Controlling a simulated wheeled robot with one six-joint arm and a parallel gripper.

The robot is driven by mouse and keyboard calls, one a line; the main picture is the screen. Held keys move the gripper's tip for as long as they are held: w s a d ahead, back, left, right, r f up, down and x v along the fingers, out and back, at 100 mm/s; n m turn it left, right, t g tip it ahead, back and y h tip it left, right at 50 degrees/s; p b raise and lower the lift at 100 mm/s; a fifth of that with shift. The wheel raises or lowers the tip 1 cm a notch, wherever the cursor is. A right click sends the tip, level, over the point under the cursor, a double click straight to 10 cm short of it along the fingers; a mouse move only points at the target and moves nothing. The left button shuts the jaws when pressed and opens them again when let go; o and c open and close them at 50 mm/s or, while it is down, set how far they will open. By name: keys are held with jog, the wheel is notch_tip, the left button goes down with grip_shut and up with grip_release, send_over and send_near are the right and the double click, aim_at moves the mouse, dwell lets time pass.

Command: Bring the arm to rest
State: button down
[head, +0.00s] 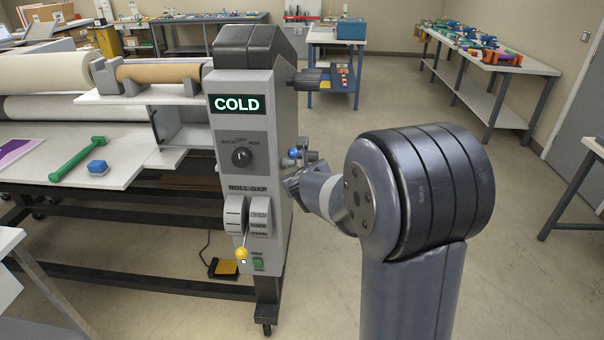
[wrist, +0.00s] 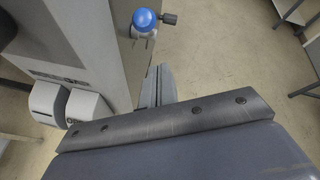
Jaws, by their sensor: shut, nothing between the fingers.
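My gripper (wrist: 158,88) shows in the wrist view with its fingers together and nothing between them. It is close beside the laminator's control housing, with a blue ball knob (wrist: 145,19) just beyond the fingertips and apart from them as far as I can tell. In the head view my arm rises at the right and reaches left, and the gripper is partly hidden behind the wrist. The laminator's control housing (head: 249,148) shows a lit COLD display (head: 238,104), a rotary dial (head: 242,156) and a yellow-tipped roll gap lever (head: 242,253).
A yellow foot pedal (head: 226,268) is on the floor. A long bench (head: 540,67) stands at back right. The floor between is clear.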

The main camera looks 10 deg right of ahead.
jog(key=s+r+p, duration=0.1)
jog(key=s+r, duration=0.3)
jog(key=s, duration=0.1)
jog(key=shift+a+p, duration=0.4)
jog(key=shift+f, duration=0.1)
